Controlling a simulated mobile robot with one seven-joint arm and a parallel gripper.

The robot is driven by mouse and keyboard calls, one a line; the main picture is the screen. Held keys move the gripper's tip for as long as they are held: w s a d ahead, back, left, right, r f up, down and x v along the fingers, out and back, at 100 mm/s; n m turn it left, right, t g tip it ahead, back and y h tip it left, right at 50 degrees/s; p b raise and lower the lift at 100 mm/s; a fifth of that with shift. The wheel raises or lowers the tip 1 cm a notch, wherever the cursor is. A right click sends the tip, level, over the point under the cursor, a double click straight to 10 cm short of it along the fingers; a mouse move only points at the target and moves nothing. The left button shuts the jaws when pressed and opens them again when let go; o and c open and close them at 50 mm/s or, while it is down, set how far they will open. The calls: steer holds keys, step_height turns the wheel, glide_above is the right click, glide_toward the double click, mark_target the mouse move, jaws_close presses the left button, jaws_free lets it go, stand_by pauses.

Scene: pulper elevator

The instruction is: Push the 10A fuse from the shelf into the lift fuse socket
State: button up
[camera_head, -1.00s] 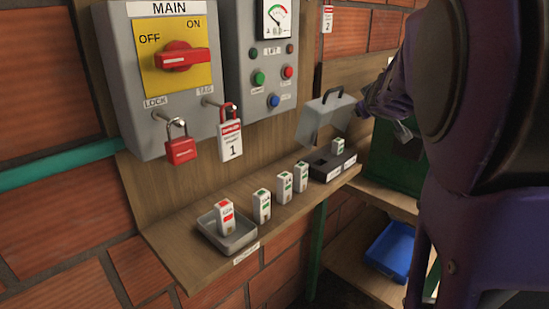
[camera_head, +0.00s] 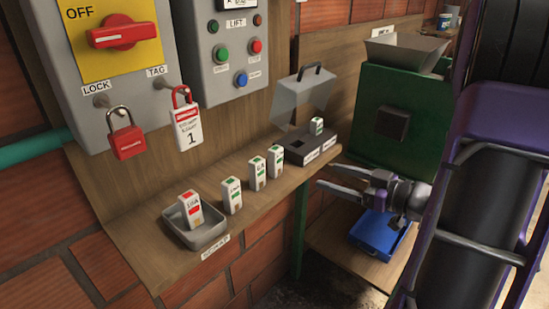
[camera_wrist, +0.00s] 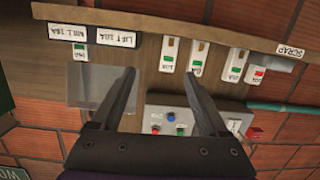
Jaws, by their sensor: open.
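Three white fuses with green marks stand upright in a row on the wooden shelf (camera_head: 140,262). The one nearest the socket block (camera_head: 275,161) appears to read 10A; it also shows in the wrist view (camera_wrist: 169,54). The black socket block (camera_head: 312,156) is at the shelf's right end. Its lift socket (camera_head: 297,145), labelled LIFT 10A in the wrist view (camera_wrist: 118,37), looks empty; the mill socket beside it holds a fuse (camera_head: 316,126). My gripper (camera_head: 326,175) is open and empty, off the shelf's front right; its fingers also show in the wrist view (camera_wrist: 160,79).
A clear cover (camera_head: 302,98) stands raised behind the block. A scrap tray (camera_head: 218,233) holds a red-marked fuse (camera_head: 189,209) at the left. A padlock (camera_head: 126,140) and tag (camera_head: 187,130) hang above the shelf. A green machine (camera_head: 405,115) and blue bin (camera_head: 381,236) are at the right.

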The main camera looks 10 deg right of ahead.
mark_target(279, 153)
steer(key=shift+t+y, duration=0.5)
steer(key=shift+y, duration=0.3)
steer(key=x, duration=0.5)
steer(key=r+x, duration=0.1)
steer(key=x, duration=0.4)
steer(key=s+a+x, duration=0.1)
steer(key=x, duration=0.4)
steer(key=shift+w+a+r+b, duration=0.25)
steer(key=shift+w+a+b, duration=0.05)
steer(key=shift+a, duration=0.05)
jaws_close()
